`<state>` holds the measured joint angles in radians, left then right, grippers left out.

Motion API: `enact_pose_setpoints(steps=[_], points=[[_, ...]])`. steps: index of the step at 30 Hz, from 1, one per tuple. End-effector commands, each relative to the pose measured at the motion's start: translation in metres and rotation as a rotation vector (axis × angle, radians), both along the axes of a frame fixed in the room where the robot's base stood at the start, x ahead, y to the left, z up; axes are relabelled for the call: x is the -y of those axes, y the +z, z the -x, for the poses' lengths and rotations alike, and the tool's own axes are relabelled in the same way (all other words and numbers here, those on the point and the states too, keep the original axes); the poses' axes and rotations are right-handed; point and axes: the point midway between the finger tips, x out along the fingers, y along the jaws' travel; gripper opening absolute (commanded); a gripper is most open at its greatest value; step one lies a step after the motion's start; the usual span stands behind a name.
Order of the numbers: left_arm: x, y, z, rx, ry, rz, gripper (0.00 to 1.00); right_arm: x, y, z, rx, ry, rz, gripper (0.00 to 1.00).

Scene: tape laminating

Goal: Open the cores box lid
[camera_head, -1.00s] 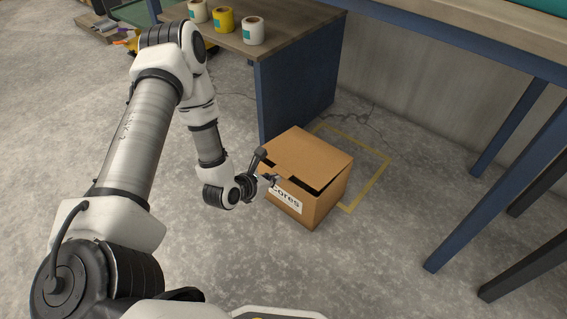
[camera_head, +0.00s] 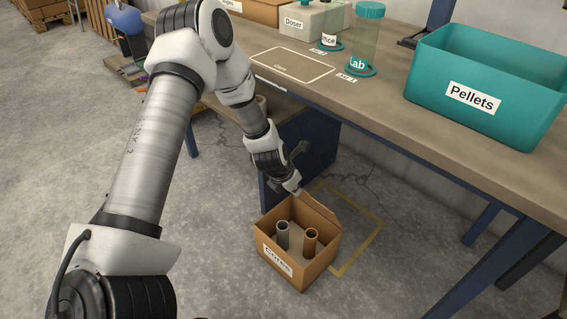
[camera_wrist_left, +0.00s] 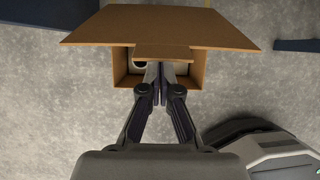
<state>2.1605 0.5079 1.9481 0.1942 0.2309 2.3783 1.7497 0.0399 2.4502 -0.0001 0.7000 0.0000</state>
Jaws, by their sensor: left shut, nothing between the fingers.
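The cardboard cores box (camera_head: 296,264) sits on the floor with its lid (camera_head: 318,212) raised along the back edge. A grey core (camera_head: 282,236) and a brown core (camera_head: 310,241) stand upright inside. My left gripper (camera_head: 297,190) is shut and empty at the raised lid, above the back of the box. In the left wrist view my shut fingers (camera_wrist_left: 160,75) reach to the lid (camera_wrist_left: 160,27) and its small tab; whether they touch cannot be told. The lid hides much of the box interior there. My right gripper is not in view.
A yellow floor outline (camera_head: 362,244) lies behind and right of the box. A workbench (camera_head: 380,100) with a teal pellets bin (camera_head: 484,100) and a clear lab jar (camera_head: 364,45) stands behind. Floor left of the box is clear.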

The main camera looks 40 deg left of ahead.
Motion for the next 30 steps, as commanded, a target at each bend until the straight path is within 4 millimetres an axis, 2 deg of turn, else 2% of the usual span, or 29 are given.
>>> enact_pose_setpoints(steps=[6,12,21,30], points=[[0.003,0.021,-0.039,0.001,-0.001,-0.003,0.0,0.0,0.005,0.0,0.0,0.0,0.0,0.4],[0.005,0.027,-0.06,0.0,0.0,-0.001,0.0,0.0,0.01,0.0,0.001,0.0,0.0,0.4],[0.006,0.029,-0.074,0.0,0.0,-0.001,0.0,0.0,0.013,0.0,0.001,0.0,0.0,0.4],[0.006,0.029,-0.077,0.0,0.001,0.0,0.0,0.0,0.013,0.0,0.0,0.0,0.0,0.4]])
